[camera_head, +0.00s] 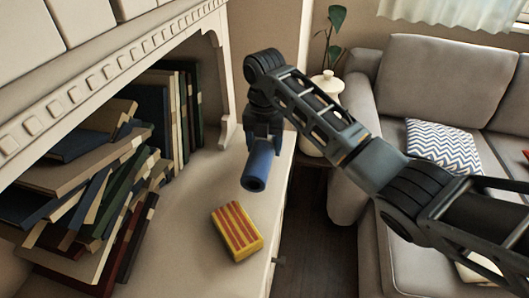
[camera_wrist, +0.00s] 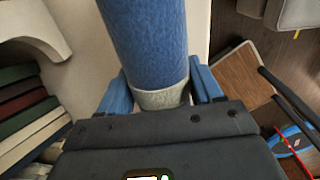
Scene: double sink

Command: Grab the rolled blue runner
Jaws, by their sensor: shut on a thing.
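The rolled blue runner (camera_head: 258,166) is a short blue roll with a dark hole in its visible end. It is in my gripper (camera_head: 262,138), above the pale shelf top near its right edge. In the wrist view the blue roll (camera_wrist: 150,45) rises up the picture between the two blue fingers of my gripper (camera_wrist: 160,92), with a pale grey band around its lower end. The gripper is shut on it. I cannot tell for certain whether the roll touches the shelf.
A yellow and red striped box (camera_head: 236,232) lies on the shelf top (camera_head: 190,262) below the roll. Books (camera_head: 90,200) lean and pile at left. A white vase with a plant (camera_head: 326,86) and a grey sofa (camera_head: 440,85) with a zigzag cushion (camera_head: 443,148) stand at right.

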